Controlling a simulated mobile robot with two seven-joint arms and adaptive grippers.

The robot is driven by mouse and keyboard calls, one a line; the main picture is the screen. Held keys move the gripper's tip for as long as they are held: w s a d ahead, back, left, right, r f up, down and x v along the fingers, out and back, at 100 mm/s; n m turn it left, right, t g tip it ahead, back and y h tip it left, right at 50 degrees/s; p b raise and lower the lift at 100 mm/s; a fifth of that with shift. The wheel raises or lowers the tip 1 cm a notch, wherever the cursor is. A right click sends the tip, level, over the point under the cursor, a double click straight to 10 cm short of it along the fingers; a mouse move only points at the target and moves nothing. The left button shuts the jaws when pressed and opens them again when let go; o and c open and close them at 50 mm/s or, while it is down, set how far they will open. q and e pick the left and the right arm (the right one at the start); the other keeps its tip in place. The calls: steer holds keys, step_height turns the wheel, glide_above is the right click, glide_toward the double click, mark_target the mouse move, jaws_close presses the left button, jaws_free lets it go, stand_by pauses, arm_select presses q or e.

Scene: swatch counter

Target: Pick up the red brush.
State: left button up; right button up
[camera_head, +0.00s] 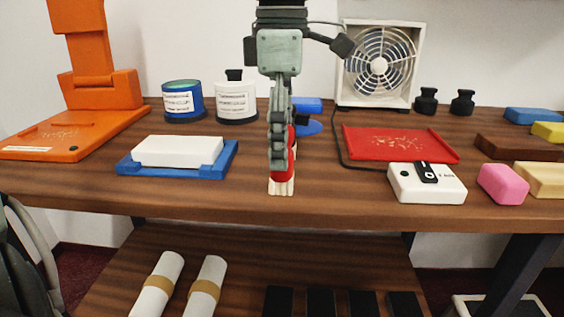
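The red brush (284,176) is near the front edge of the wooden counter at the centre, its pale bristles lowest. Much of its red body is hidden behind my gripper. My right gripper (279,160), which I take to be the right one, points down from the top centre, with its fingers in front of and overlapping the brush. I see it edge-on, so I cannot tell whether the fingers are closed on the brush. I cannot tell whether the bristles touch the counter. My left gripper is not in view.
A white block on a blue tray (123,166) lies left. A red tray (365,146), white switch box (428,187) and pink block (503,184) lie right. A fan (379,68), blue tin (183,100) and white bottle (235,104) stand behind. An orange stand (95,88) is far left.

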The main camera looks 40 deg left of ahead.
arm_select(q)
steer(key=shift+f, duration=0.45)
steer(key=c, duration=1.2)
arm_select(e)
steer(key=shift+w+a, duration=0.1)
steer(key=shift+w, duration=0.05)
arm_select(q)
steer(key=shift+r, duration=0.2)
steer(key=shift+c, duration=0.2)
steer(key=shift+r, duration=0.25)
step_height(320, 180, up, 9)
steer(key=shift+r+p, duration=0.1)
steer(key=shift+p, duration=0.55)
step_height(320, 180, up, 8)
steer(key=p, duration=0.1)
arm_select(e)
steer(key=s+d+f, duration=0.1)
steer(key=s+d+f+g, duration=0.1)
steer(key=f, duration=0.1)
steer(key=s+f+g, duration=0.1)
steer(key=shift+d+f+h, duration=0.2)
steer(key=shift+d+h, duration=0.1)
steer(key=shift+d, duration=0.1)
